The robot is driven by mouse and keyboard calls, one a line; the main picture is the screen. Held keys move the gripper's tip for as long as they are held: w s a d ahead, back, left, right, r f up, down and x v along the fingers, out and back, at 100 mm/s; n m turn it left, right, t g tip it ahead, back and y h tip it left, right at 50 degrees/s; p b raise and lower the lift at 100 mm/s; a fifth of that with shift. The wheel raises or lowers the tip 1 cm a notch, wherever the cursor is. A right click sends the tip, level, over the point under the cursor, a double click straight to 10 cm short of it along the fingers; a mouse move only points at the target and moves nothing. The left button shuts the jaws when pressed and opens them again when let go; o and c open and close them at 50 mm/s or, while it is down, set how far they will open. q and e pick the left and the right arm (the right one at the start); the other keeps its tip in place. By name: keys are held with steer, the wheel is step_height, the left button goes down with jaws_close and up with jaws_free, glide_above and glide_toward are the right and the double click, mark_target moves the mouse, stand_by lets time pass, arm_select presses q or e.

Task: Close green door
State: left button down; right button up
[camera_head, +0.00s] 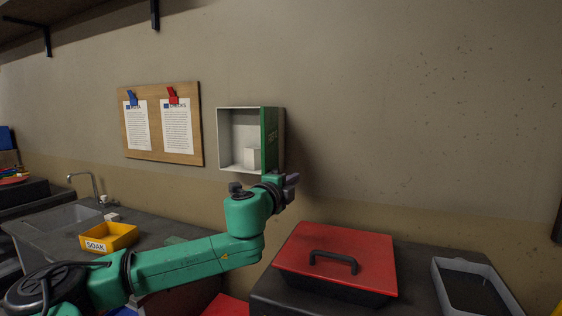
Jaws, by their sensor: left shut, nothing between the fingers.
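The green door (270,138) belongs to a small white wall cabinet (225,141). A small white box (252,157) sits inside the cabinet. My left gripper (293,180) is at the end of the green arm, just below and right of the door's lower edge. It is shut and empty. I cannot tell whether it touches the door. My right gripper is not in view.
A red-lidded box (340,258) with a black handle stands on the dark counter at lower right, beside a grey tray (470,285). A yellow SOAK bin (109,237) sits by the sink at left. A corkboard (160,124) hangs left of the cabinet.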

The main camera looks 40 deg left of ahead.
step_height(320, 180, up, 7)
steer(key=p, duration=0.5)
arm_select(q)
steer(key=a+b, duration=0.1)
steer(key=b, duration=0.1)
steer(key=a+b, duration=0.1)
steer(key=b, duration=0.2)
steer(key=a+b, duration=0.1)
steer(key=b, duration=0.2)
steer(key=shift+s+a+r, duration=0.15)
steer(key=shift+s+a, duration=0.15)
steer(key=shift+a, duration=0.1)
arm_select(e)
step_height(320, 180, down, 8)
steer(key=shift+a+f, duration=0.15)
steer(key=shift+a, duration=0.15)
arm_select(q)
steer(key=shift+w, duration=0.1)
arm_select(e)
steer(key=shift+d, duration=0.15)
